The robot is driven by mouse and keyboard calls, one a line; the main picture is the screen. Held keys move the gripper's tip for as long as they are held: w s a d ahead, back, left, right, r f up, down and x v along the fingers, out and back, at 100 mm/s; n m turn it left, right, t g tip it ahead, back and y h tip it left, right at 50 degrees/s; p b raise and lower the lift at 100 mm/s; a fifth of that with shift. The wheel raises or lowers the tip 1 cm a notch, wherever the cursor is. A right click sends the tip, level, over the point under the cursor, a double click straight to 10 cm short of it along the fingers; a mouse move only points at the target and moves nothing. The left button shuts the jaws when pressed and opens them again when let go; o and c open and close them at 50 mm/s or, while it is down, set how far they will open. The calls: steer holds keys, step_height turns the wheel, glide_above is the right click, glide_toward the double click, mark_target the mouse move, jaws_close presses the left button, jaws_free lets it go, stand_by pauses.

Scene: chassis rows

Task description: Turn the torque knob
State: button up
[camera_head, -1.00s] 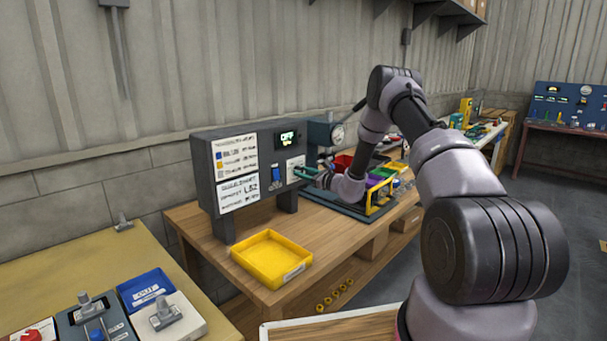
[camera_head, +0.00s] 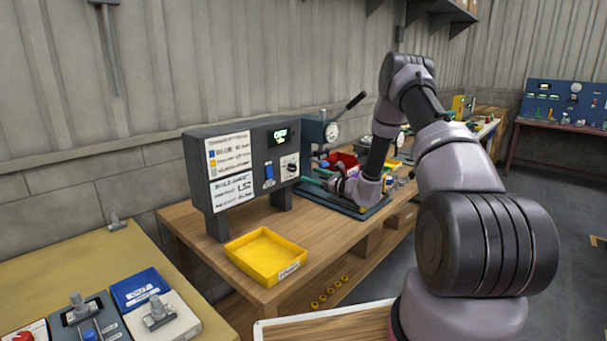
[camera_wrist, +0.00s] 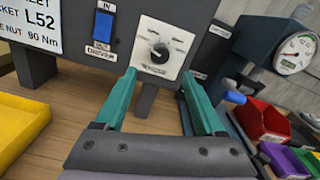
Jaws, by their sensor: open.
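The torque knob (camera_wrist: 160,52) is a dark round knob on a white dial plate, on the front of a grey control box (camera_head: 199,190). In the head view the knob (camera_head: 291,168) shows on the box's right part. My gripper (camera_wrist: 158,72) has green fingers spread apart and empty. In the wrist view the fingertips sit below and to either side of the dial, apart from the knob. In the head view my gripper (camera_head: 318,180) is just right of the box. A blue rocker switch (camera_wrist: 104,27) is left of the knob.
A yellow tray (camera_head: 264,256) stands on the bench in front of the box. A press with a gauge (camera_wrist: 294,52) and a red bin (camera_wrist: 262,121) are to the right.

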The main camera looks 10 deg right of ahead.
steer(key=shift+v, duration=1.25)
steer(key=s+a+r+n+g+y, duration=0.1)
steer(key=s+a+r+n+g, duration=0.5)
steer(key=s+r, duration=0.4)
steer(key=s+a+r+n+g+y, duration=0.1)
steer(key=s+a+r+n+g, duration=0.55)
steer(key=r, duration=0.65)
steer(key=s+d+r+n+t+h, duration=0.1)
steer(key=s+d+r+n+h, duration=0.2)
steer(key=s, duration=0.6)
steer(key=s+d+r+n+t+h, duration=0.2)
steer(key=s+d+r+n+h, duration=0.1)
steer(key=s, duration=0.6)
steer(key=s+d+r+n+t+h, duration=0.2)
steer(key=s+d+r+n+h, duration=0.1)
steer(key=s, duration=0.6)
steer(key=d+h, duration=0.1)
steer(key=d, duration=0.1)
steer(key=shift+s+d+h, duration=0.2)
steer(key=shift+d+h, duration=0.05)
steer(key=shift+h, duration=0.05)
